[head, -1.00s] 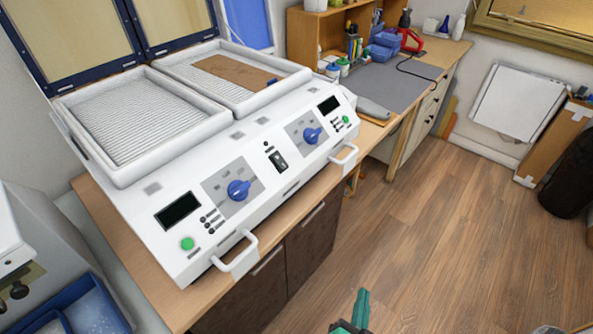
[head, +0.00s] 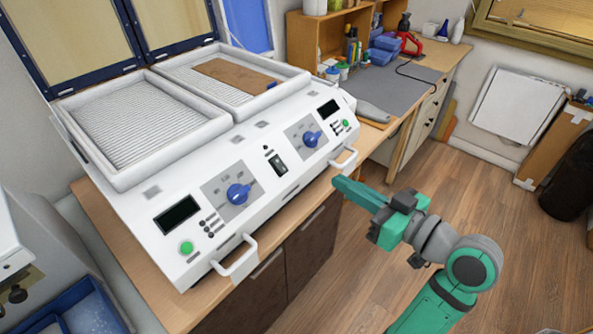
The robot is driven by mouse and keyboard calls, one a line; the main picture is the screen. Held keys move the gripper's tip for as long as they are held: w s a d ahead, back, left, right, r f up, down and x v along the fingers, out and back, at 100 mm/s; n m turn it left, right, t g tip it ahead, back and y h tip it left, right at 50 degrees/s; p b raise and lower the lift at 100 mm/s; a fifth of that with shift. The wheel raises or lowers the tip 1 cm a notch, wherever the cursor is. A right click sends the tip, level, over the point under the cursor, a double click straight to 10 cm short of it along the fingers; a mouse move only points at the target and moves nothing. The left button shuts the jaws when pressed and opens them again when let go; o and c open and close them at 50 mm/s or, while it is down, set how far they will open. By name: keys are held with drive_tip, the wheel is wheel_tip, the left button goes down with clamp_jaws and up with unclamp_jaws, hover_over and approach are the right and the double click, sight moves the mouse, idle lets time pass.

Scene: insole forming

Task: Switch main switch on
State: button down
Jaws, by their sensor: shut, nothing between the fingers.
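The main switch (head: 277,165) is a black rocker in the middle of the sloped front panel of the white forming machine (head: 215,262). Whether the rocker is on or off is too small to tell. My gripper (head: 338,183) is teal with a dark body, shut and empty. It points left toward the machine, in front of the front edge, to the right of the switch in the picture and apart from it.
Blue knobs (head: 238,194) and (head: 311,139) another blue knob flank the switch. White handles (head: 236,258) stick out from the front edge, one close to my gripper. Open lids (head: 75,45) stand behind the trays.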

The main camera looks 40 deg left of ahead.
drive_tip(key=shift+s+d+r+n+g, duration=0.1)
drive_tip(key=shift+s+r+n+g, duration=0.45)
drive_tip(key=shift+r+n, duration=0.25)
drive_tip(key=shift+s+d+r+n+g, duration=0.1)
drive_tip(key=shift+s+r+n+g, duration=0.4)
drive_tip(key=shift+r+n, duration=0.3)
approach(282, 165)
drive_tip(key=a+r, duration=0.3)
drive_tip(key=shift+w+a+f, duration=0.1)
drive_tip(key=shift+a+f, duration=0.5)
drive_tip(key=shift+f, duration=0.3)
drive_tip(key=shift+a+f, duration=0.6)
drive_tip(key=shift+f, duration=0.3)
